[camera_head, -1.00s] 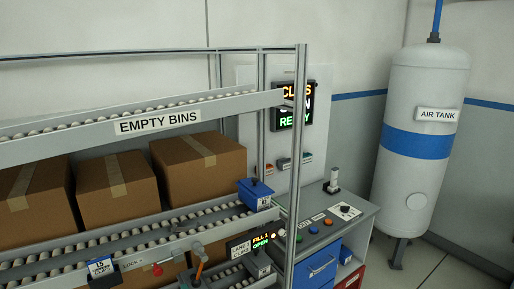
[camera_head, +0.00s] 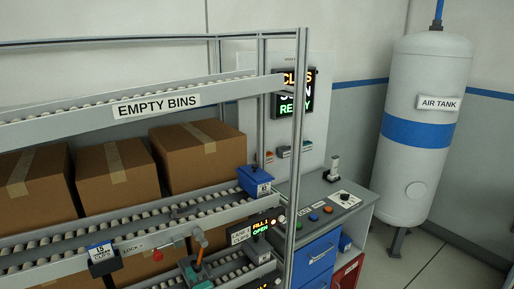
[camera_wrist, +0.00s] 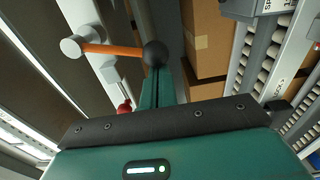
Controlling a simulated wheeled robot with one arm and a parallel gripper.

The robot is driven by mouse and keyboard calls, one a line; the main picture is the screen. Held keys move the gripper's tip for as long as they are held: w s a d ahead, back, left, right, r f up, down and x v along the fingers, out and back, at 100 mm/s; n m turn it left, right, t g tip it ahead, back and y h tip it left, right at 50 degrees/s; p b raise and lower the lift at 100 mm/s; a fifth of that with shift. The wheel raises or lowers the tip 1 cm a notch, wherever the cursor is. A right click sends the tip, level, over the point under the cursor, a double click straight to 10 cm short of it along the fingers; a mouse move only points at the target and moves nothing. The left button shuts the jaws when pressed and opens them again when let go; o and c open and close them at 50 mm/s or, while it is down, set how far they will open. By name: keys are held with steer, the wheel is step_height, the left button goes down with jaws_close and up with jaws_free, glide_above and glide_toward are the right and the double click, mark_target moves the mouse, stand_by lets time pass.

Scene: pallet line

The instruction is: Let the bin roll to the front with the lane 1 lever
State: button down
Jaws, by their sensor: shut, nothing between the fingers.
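The lane lever in the head view has a silver pivot and an orange rod (camera_head: 199,256). In the wrist view its rod (camera_wrist: 112,49) runs from the silver pivot at left to a black ball knob (camera_wrist: 155,53). My gripper (camera_head: 191,270) is shut and empty, low at the rack's front by the lever. In the wrist view its teal finger end (camera_wrist: 167,84) is right at the knob; I cannot tell whether they touch. A blue bin (camera_head: 254,180) sits at the right of a roller lane.
Brown cartons (camera_head: 197,155) stand on the rack behind the front rails. A red knob (camera_head: 158,255) is beside the lever. A lit display (camera_head: 262,222) reads "FILL 1 OPEN". A control desk (camera_head: 325,205) and a white air tank (camera_head: 420,130) stand to the right.

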steer(key=shift+w+d+b, duration=1.4)
steer(key=shift+d+b, duration=0.65)
steer(key=shift+b, duration=0.6)
steer(key=a+b+v, duration=0.1)
steer(key=v, duration=0.7)
steer(key=shift+s+b, duration=0.35)
